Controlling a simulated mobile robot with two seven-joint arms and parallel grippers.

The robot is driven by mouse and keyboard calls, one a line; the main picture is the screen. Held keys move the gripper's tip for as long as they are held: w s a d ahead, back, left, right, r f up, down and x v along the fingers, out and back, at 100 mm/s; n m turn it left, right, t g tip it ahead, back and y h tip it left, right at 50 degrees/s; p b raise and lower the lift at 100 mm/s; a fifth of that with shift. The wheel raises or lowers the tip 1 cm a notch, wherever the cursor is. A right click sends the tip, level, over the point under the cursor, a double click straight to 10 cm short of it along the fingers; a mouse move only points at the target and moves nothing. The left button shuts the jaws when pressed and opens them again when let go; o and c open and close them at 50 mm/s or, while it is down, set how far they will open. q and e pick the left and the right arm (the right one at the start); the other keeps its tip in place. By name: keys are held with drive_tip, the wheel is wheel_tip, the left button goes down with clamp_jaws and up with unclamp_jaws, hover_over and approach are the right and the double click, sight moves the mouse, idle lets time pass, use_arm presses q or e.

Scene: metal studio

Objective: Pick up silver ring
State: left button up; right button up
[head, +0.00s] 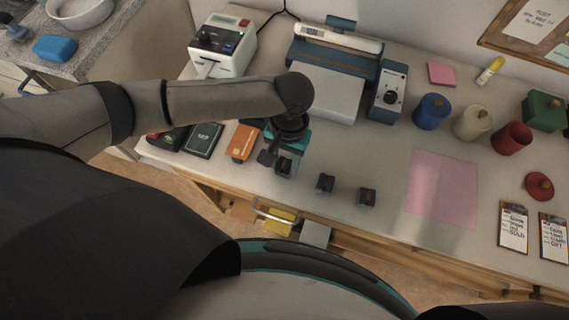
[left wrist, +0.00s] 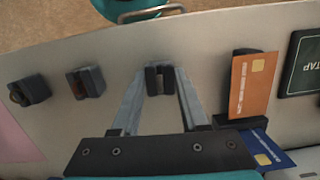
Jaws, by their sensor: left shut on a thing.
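My left gripper (head: 268,158) is over the leftmost of three small dark ring holders (head: 284,168) near the table's front edge. The middle holder (head: 325,183) has a reddish ring, seen in the left wrist view (left wrist: 86,82). The other holder (head: 367,197) shows a brownish-gold spot. My right gripper is not in view.
A pink sheet (head: 442,188) lies right.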

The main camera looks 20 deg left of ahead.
use_arm(q)
clamp_jaws()
